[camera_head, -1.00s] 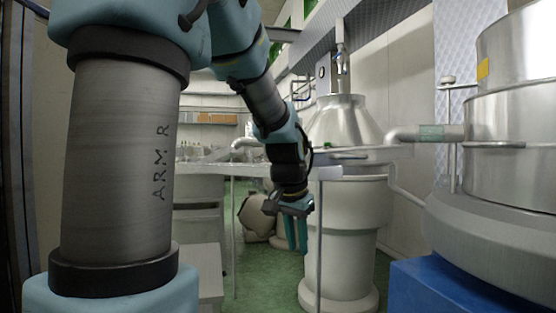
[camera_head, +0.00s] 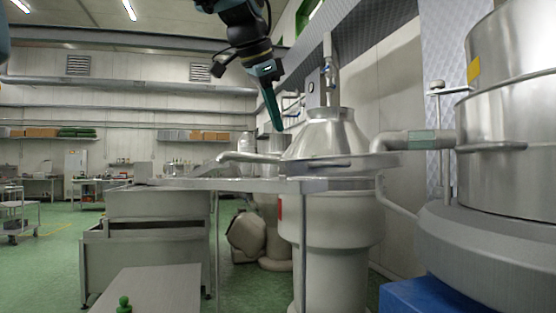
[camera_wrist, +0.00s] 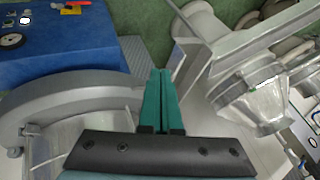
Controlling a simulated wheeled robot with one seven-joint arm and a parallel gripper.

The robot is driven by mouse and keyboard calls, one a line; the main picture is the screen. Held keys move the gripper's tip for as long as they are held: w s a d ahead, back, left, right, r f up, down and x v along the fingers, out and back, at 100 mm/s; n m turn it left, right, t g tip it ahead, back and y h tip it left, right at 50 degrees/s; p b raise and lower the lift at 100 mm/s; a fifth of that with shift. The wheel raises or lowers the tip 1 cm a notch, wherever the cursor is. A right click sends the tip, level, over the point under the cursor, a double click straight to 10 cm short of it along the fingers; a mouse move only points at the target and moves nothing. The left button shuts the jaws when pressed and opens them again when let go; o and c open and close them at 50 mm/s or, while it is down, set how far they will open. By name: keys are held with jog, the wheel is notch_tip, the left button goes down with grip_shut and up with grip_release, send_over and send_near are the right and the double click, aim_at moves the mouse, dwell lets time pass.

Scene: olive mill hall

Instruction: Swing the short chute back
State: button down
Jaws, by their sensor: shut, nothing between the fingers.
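My gripper (camera_head: 278,128) hangs high in the head view, shut and empty, with its teal fingers pointing down. It appears left of the cone-topped steel separator (camera_head: 325,140); the depth gap is hard to judge. In the wrist view my shut fingers (camera_wrist: 161,75) point up the picture, touching nothing visible. A short metal pipe-like spout (camera_head: 405,140) with a pale green band leaves the steel drum at right and bends down by a flat metal tray (camera_head: 385,161). Another curved spout (camera_head: 248,158) lies left of the separator. I cannot tell for sure which is the short chute.
The steel drum (camera_head: 510,110) stands at right on a round grey base, beside a blue box (camera_head: 425,295). Red and yellow items (camera_wrist: 77,6) lie on the blue surface.

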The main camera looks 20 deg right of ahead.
send_near(290, 175)
notch_tip(290, 175, down, 3)
jog(key=s, duration=0.3)
jog(key=shift+w+d+f+p, duration=0.1)
jog(key=shift+w+d+p, duration=0.3)
jog(key=shift+w, duration=0.4)
jog(key=shift+w+d+f+p, duration=0.1)
jog(key=shift+w+d+p, duration=0.25)
jog(key=shift+w, duration=0.45)
jog(key=shift+w+d+f+p, duration=0.1)
jog(key=shift+w+d+p, duration=0.3)
jog(key=shift+w, duration=0.4)
jog(key=shift+a, duration=0.15)
